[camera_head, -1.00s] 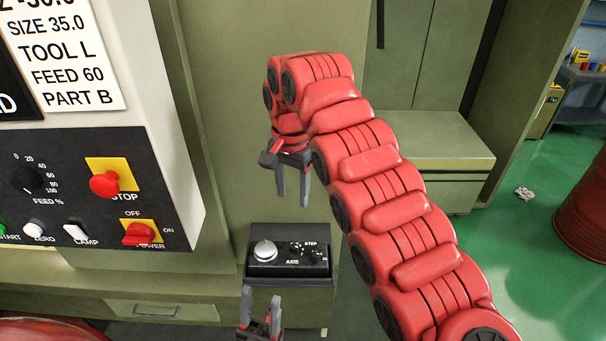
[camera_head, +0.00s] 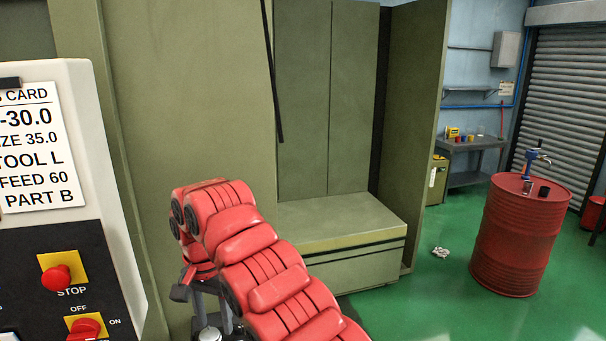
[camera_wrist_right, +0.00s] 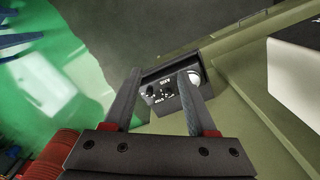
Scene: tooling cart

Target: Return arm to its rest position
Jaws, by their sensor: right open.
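My right arm (camera_head: 270,275), red and segmented, rises from the bottom of the head view and bends down at its far end. My right gripper (camera_head: 208,325) hangs below that bend, partly cut off by the bottom edge. In the right wrist view its two grey fingers (camera_wrist_right: 160,95) are apart with nothing held between them. Beyond them is the small black control box (camera_wrist_right: 165,92) with a pale knob. The knob (camera_head: 210,334) just shows at the bottom of the head view, near the fingers. My left gripper is not in view.
The control panel with a red STOP button (camera_head: 57,280) and a POWER switch (camera_head: 86,327) stands at left. A green cabinet ledge (camera_head: 330,222) lies behind my right arm. A red drum (camera_head: 515,240) stands on open green floor at right.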

